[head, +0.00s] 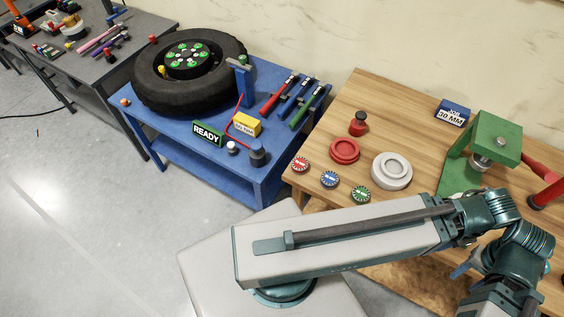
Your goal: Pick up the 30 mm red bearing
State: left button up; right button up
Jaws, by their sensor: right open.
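A small red-rimmed disc bearing (300,164) with a printed face lies flat at the left edge of the wooden table (350,107). A blue one (329,179) and a green one (361,194) lie in a row to its right. Their printed sizes are too small to read. A blue block (453,112) at the back reads "JOB 30 MM". My right gripper (463,269) shows only partly, low at the right behind my arm. It is open and well apart from the red bearing; its fingertips are mostly hidden. My left gripper is out of view.
A red round dish (345,150), a white ring-shaped part (391,170) and a red-and-black knob (358,123) stand behind the bearings. A green press (482,150) stands to the right. A blue cart (270,84) with a tyre (188,70) and tools is at the left.

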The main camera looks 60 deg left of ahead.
aim_at(298, 164)
jog(key=u, duration=0.4)
jog(key=l+u, duration=0.1)
jog(key=u, duration=1.1)
jog(key=k+u, duration=0.1)
jog(key=u, duration=0.3)
